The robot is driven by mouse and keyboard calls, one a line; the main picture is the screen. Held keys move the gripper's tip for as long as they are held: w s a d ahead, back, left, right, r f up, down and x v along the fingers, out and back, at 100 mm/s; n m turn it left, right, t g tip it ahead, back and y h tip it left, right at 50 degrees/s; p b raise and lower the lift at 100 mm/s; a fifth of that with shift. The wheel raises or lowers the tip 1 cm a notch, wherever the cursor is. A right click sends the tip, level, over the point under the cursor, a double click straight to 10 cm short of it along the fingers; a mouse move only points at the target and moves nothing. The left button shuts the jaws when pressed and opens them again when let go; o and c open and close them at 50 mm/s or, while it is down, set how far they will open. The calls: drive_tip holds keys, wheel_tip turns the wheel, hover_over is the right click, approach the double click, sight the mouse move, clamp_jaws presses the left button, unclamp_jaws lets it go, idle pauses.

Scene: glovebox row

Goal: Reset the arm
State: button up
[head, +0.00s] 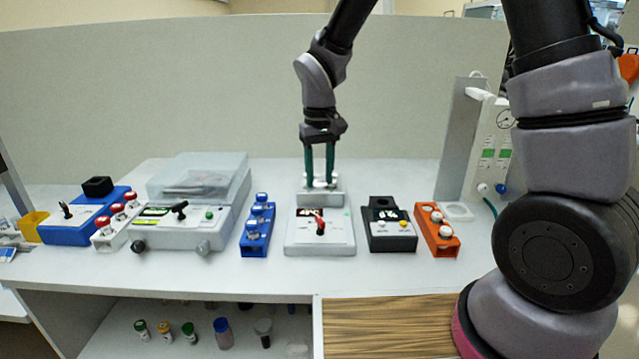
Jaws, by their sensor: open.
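My gripper (319,165) has two green fingers and points straight down over the middle of the bench. The fingers are apart. The fingertips are at the back part of a white device (341,240) with a red-topped knob (320,226) on its front panel. Small pale vials or wells show at and between the fingertips; I cannot tell whether the fingers touch them. My arm comes down from the top of the picture, with its large grey and black links at the right.
A blue rack (258,242) stands close left of the device, and a black instrument (389,230) and an orange rack (436,232) stand to its right. A clear-lidded machine (187,227) is further left. A grey partition (130,90) closes the back. Several bottles stand on the lower shelf.

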drive_tip(key=s+d+r+m+t+y, duration=0.2)
drive_tip(key=d+r+m+t, duration=0.15)
drive_tip(key=d+r, duration=1.1)
drive_tip(key=s+d+r+m+t, duration=0.3)
drive_tip(key=s+d+r+m, duration=0.2)
drive_tip(key=s+d+r, duration=0.4)
drive_tip(key=n+g+h, duration=0.2)
drive_tip(key=n+g, duration=0.5)
drive_tip(key=n, duration=0.2)
hover_over(320, 219)
wheel_tip(320, 219, down, 25)
drive_tip(key=shift+m+t, duration=0.25)
wheel_tip(320, 219, down, 9)
drive_tip(key=shift+f, duration=0.15)
